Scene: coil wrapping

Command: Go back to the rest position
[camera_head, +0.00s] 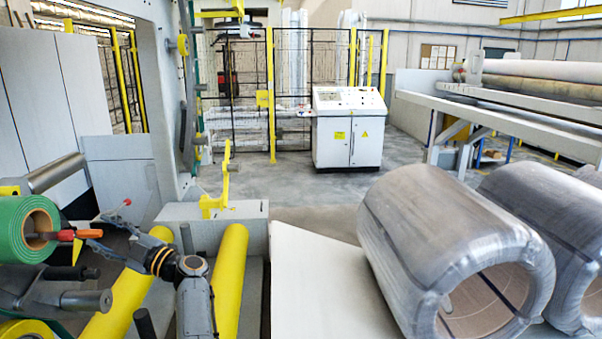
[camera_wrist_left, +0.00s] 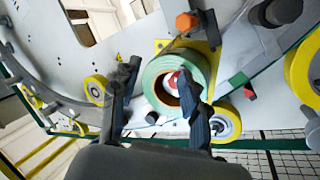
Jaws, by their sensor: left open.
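My left gripper (camera_head: 92,230) is at the lower left of the head view, open, in front of a green tape roll (camera_head: 22,228). An orange-red piece (camera_head: 62,236) shows between the roll's core and my fingers. In the left wrist view, the open fingers of the left gripper (camera_wrist_left: 163,82) frame the green roll (camera_wrist_left: 158,68). A red and white piece shows at the roll's core, and one finger overlaps the roll's right side. I cannot tell whether the fingers touch it. My right gripper is not in view.
A large wrapped coil (camera_head: 425,225) lies at the right, beside another (camera_head: 565,220). Yellow rollers (camera_head: 230,265) lie close to my left arm. A grey machine frame (camera_head: 125,175) stands behind. A white control cabinet (camera_head: 348,135) stands farther back, with open floor around it.

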